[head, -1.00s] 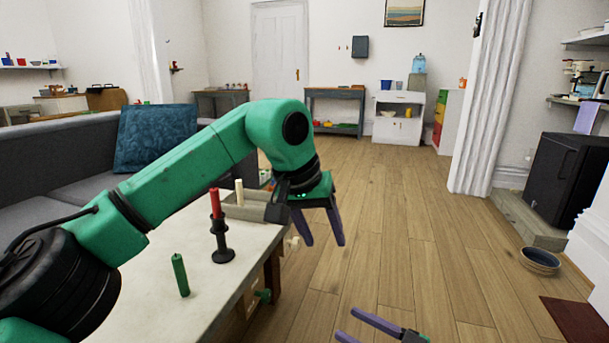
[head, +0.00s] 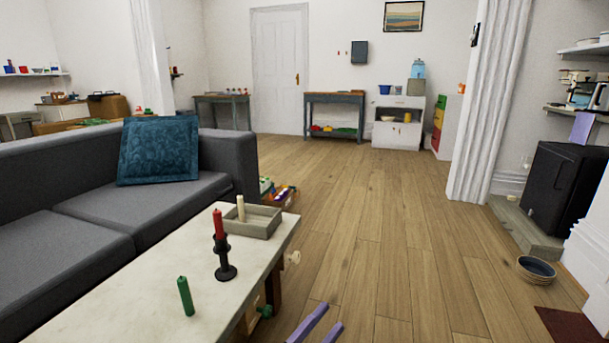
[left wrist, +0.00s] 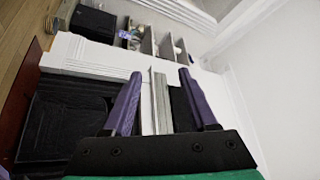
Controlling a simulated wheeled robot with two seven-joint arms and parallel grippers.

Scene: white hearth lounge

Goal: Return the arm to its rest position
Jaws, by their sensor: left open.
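The rest of the left arm is out of that view. In the left wrist view the left gripper (left wrist: 160,73) is open, with nothing between its fingers. My right gripper is not in view.
The pale table (head: 130,290) bears a red candle (head: 219,224) in a black holder (head: 225,262), a separate green candle (head: 185,296), and a tray (head: 262,222) with a cream candle (head: 240,208). A grey sofa (head: 60,240) stands left. Wooden floor (head: 400,240) is clear ahead.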

